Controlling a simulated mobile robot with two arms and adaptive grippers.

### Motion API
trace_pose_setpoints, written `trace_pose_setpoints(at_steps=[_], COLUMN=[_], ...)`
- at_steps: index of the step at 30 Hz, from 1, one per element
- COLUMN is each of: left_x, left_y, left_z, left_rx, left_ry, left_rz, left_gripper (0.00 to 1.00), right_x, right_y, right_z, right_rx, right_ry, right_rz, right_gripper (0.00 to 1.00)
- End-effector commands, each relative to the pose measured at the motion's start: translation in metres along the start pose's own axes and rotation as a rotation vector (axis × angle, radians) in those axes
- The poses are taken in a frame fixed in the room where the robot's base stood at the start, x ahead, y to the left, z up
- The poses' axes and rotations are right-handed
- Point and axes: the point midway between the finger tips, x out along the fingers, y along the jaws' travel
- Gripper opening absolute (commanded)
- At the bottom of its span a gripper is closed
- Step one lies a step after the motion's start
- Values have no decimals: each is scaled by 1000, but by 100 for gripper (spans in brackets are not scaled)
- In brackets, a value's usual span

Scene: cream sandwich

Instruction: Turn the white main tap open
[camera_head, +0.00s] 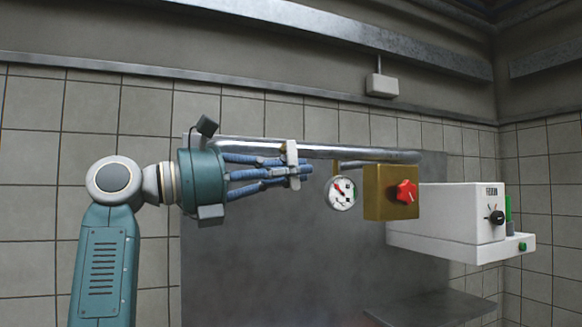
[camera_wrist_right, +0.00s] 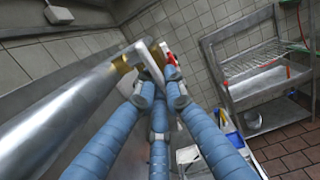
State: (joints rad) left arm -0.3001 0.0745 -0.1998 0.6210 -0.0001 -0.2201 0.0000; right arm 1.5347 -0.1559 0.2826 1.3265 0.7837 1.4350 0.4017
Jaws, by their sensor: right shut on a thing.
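The white main tap (camera_head: 291,153) is a small upright lever on the metal pipe (camera_head: 350,153) along the wall. My right gripper (camera_head: 296,172) has its blue fingers shut around the lower part of this lever, which hides that part. In the right wrist view, the pale tap (camera_wrist_right: 143,62) shows at the end of the pipe, between and just beyond the fingertips of the gripper (camera_wrist_right: 155,95). My left gripper is in neither view.
A round gauge (camera_head: 341,193) and a brass box (camera_head: 376,194) with a red star knob (camera_head: 404,191) hang right of the tap. A white machine (camera_head: 450,212) stands further right. A metal rack (camera_wrist_right: 265,75) shows in the wrist view.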

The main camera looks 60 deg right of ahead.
Motion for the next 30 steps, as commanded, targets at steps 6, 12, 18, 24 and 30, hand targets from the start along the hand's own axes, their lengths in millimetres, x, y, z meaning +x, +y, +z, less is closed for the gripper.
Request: trace_pose_setpoints(at_steps=[6,12,18,24,30], left_x=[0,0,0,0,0], left_y=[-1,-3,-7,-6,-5], left_z=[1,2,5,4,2], left_rx=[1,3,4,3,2], left_ry=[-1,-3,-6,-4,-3], left_rz=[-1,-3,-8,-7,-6], left_gripper=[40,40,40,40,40], right_x=[0,0,0,-20,-63], right_y=[0,0,0,1,1], right_z=[-2,-2,-1,0,0], right_rx=[-1,0,0,0,-2], right_ry=[5,3,2,0,-1], right_rz=[0,0,0,4,5], right_gripper=[0,19,19,19,19])
